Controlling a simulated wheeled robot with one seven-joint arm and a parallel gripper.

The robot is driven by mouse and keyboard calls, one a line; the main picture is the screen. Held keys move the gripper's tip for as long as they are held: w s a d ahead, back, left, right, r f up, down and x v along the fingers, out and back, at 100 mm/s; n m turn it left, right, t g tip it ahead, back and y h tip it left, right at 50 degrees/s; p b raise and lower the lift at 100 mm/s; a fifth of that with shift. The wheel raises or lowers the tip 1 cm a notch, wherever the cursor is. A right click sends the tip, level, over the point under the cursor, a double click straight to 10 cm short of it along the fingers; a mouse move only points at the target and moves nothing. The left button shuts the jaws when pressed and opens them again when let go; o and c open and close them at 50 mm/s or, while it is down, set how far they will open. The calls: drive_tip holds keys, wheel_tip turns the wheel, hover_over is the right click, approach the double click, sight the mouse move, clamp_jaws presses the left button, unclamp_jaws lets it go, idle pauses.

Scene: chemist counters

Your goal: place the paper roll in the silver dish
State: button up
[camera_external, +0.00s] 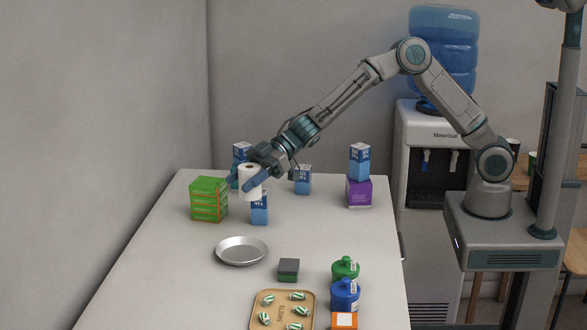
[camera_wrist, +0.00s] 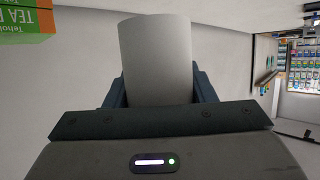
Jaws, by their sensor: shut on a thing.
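The white paper roll (camera_external: 250,182) is held upright above the far part of the counter. It also fills the middle of the wrist view (camera_wrist: 156,60). My gripper (camera_external: 246,184) is shut on the roll, with a finger on each side of it. The round silver dish (camera_external: 241,251) sits empty on the counter, nearer the camera than the roll. The roll is apart from the dish. The dish does not show in the wrist view.
A green box stack (camera_external: 209,199) stands left of the roll, and a blue box (camera_external: 260,209) stands just below it in the picture. A purple box (camera_external: 359,191) stands right. A dark block (camera_external: 288,269), bottles (camera_external: 344,294) and a sweets tray (camera_external: 262,294) are near the dish. The counter's left side is clear.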

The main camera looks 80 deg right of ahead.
drive_tip(key=a+f+b, duration=0.1)
drive_tip(key=a+f, duration=0.1)
drive_tip(key=a, duration=0.1)
drive_tip(key=a+f, duration=0.2)
drive_tip(key=a, duration=0.2)
drive_tip(key=w+a+f+b, duration=0.1)
drive_tip(key=a+f, duration=0.1)
drive_tip(key=a, duration=0.1)
drive_tip(key=shift+a+f+b, duration=0.15)
drive_tip(key=shift+a+b, duration=0.1)
drive_tip(key=shift+b, duration=0.05)
drive_tip(key=shift+f+b, duration=0.3)
drive_tip(key=shift+f, duration=1.65)
drive_tip(key=shift+f, duration=0.15)
drive_tip(key=shift+f, duration=0.15)
drive_tip(key=o, duration=1)
drive_tip(key=shift+r, duration=0.25)
drive_tip(key=v, duration=1.2)
drive_tip(key=shift+b, duration=0.35)
